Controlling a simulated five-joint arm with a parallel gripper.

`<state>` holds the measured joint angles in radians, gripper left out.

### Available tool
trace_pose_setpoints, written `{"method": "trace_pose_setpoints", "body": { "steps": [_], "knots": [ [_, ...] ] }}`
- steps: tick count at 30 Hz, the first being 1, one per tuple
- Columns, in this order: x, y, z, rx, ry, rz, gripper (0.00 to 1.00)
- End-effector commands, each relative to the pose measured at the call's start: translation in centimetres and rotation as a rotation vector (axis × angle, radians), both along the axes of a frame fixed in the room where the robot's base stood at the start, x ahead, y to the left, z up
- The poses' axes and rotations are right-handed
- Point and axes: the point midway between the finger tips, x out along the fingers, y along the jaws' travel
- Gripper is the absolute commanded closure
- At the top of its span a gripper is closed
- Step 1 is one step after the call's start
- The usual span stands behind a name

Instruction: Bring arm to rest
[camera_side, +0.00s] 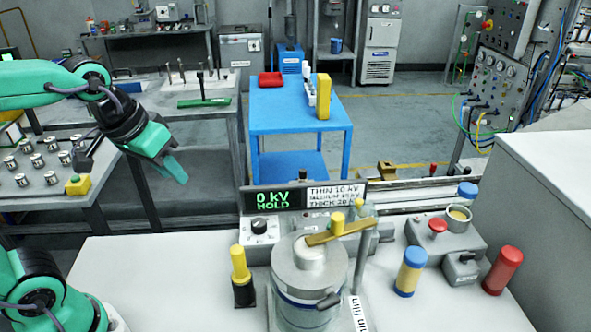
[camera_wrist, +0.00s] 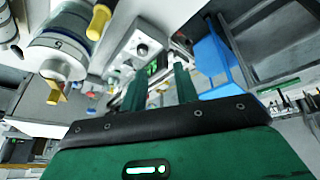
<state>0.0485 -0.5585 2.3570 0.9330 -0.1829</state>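My gripper (camera_side: 172,165) is at the left of the side view, raised in the air and tilted down to the right. It is well apart from the bench things. In the wrist view, my gripper (camera_wrist: 160,72) shows two green fingers standing apart, with nothing held between them. The metal cylinder (camera_side: 309,273) stands on the white bench with a brass bar (camera_side: 341,232) across its top. Behind it, the display (camera_side: 274,200) reads "0 kV HOLD". The cylinder also shows at the upper left of the wrist view (camera_wrist: 62,42).
On the bench stand a yellow-and-black post (camera_side: 241,277), a blue-and-yellow cylinder (camera_side: 410,272), a red cylinder (camera_side: 502,270) and a box with a red button (camera_side: 438,227). A side table (camera_side: 40,190) holding several metal cylinders is at the left. A blue table (camera_side: 300,115) stands behind.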

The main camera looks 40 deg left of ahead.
Motion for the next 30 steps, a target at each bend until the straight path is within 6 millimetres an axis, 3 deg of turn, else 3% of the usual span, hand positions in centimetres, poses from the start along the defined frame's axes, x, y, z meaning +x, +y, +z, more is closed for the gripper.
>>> {"method": "trace_pose_setpoints", "body": {
  "steps": [3,9,30],
  "knots": [
    [-1.8,0.6,-0.4,0.030,-0.038,-0.047,0.70],
    [-3.4,1.2,-1.0,0.068,-0.076,-0.103,0.70],
    [-3.8,1.3,-1.2,0.079,-0.083,-0.118,0.70]
  ]
}}
